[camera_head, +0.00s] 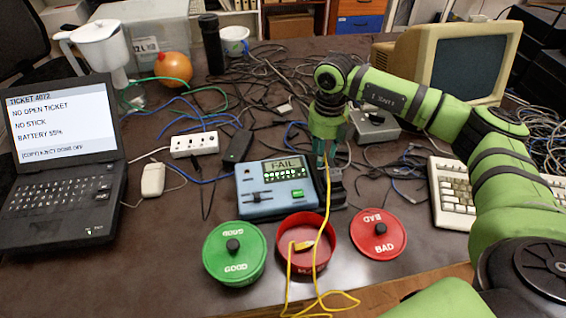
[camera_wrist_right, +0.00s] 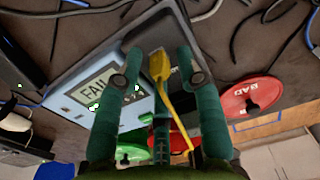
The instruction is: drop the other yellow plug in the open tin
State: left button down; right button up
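My right gripper (camera_head: 325,163) points down beside the right end of the blue tester (camera_head: 258,202), whose screen reads FAIL. The open red tin (camera_head: 284,262) stands in front of the tester, with another yellow plug (camera_head: 302,245) inside. My left gripper is out of view.
A red BAD lid (camera_head: 378,234) lies right of the tin, and a green GOOD tin (camera_head: 235,265) stands closed to its left. A laptop (camera_head: 60,170) is at left, a keyboard (camera_head: 452,195) at right. Loose cables cover the table behind the tester.

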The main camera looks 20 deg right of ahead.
grip_shut()
jog(key=shift+w+r, duration=0.1)
jog(key=shift+r, duration=0.1)
jog(key=shift+r+p, duration=1.65)
jog(key=shift+r, duration=0.5)
